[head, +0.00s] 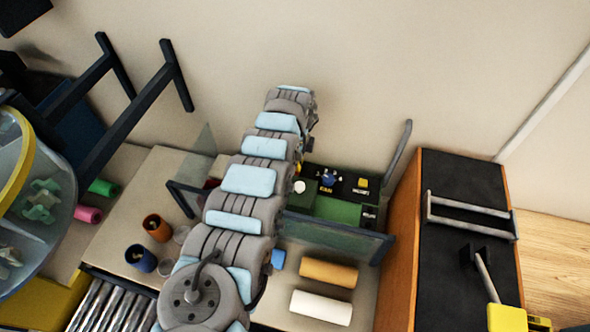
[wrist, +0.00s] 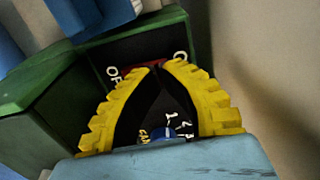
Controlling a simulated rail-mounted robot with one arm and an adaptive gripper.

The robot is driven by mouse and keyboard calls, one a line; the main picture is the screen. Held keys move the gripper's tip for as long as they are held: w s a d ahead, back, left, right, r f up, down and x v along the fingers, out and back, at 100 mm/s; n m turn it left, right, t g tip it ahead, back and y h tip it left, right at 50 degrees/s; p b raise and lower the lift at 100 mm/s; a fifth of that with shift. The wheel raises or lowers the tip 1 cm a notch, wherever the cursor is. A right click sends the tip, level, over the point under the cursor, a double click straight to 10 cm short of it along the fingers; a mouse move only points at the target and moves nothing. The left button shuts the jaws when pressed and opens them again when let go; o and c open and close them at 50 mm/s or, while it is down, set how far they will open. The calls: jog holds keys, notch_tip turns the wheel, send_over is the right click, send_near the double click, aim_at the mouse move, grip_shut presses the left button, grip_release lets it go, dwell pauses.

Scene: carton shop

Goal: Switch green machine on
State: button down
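The green machine (head: 337,211) stands against the wall behind the bench in the head view, partly hidden by my arm. Its black panel carries a blue knob (head: 328,179) and a yellow control (head: 362,183). In the wrist view its green casing (wrist: 40,92) frames a black panel with a red switch (wrist: 134,70) between white letters, "OF" readable at left. My gripper (wrist: 161,66) has yellow ribbed fingers with the tips together and nothing seen between them. The tips are in front of the panel, just right of the red switch; contact cannot be told. The blue knob (wrist: 166,134) shows below the tips.
A transparent guard (head: 340,238) stands in front of the machine. An orange roll (head: 328,272) and a white roll (head: 321,307) lie before it. A tall cabinet (head: 462,240) with a metal handle is at right. Cups (head: 157,229) stand at left.

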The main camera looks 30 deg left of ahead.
jog(key=shift+f, duration=0.2)
jog(key=shift+r, duration=0.1)
jog(key=shift+r+p, duration=2.7)
jog(key=shift+r, duration=0.8)
jog(key=shift+d, duration=0.15)
